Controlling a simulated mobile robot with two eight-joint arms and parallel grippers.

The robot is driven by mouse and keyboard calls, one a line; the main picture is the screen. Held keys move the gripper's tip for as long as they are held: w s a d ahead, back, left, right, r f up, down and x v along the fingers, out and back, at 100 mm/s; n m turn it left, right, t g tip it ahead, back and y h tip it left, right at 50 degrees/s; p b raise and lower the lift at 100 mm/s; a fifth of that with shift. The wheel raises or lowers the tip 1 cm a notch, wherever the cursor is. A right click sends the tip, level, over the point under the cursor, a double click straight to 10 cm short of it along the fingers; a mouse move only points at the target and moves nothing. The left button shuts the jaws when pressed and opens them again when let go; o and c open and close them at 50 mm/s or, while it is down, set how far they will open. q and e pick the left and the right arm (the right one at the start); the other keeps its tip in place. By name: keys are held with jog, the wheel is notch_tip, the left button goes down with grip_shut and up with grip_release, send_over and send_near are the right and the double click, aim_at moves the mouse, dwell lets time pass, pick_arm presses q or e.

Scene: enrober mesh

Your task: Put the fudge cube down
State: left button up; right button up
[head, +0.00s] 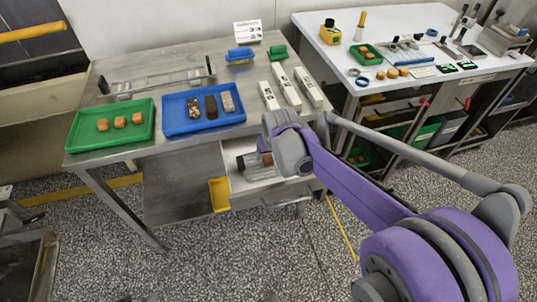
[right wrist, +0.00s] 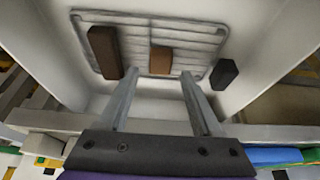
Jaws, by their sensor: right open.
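In the right wrist view my right gripper (right wrist: 160,72) is open, with its two fingers apart. In the head view my right arm reaches to the pale bay (head: 240,185) under the steel table, and the fudge cube cannot be made out there. My left gripper is not in view.
Pale walls stand close on both sides of the mesh. On the steel table (head: 180,60) are a green tray (head: 75,140) with three brown cubes, a blue tray (head: 170,128) with three bars, and white boxes (head: 288,88). A white table (head: 400,20) stands at right.

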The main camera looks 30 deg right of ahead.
jog(key=d+p+v, duration=0.1)
jog(key=v, duration=0.8)
jog(key=shift+n+t, duration=0.3)
jog(key=shift+n, duration=0.4)
jog(key=s+a+f, duration=0.1)
jog(key=s+a, duration=0.1)
jog(key=s, duration=0.1)
jog(key=s+a+f, duration=0.1)
jog(key=s+a, duration=0.1)
jog(key=s, duration=0.1)
jog(key=s+a+f, duration=0.1)
jog(key=s+a, duration=0.2)
jog(key=s, duration=0.1)
jog(key=shift+s+f, duration=0.1)
jog(key=shift+f, duration=0.1)
jog(key=s+a+f+n+y, duration=0.1)
jog(key=s+a+f, duration=0.2)
jog(key=s+f, duration=0.2)
jog(key=s, duration=0.3)
jog(key=shift+s+a, duration=0.15)
jog(key=shift+s, duration=0.15)
jog(key=shift+f, duration=0.15)
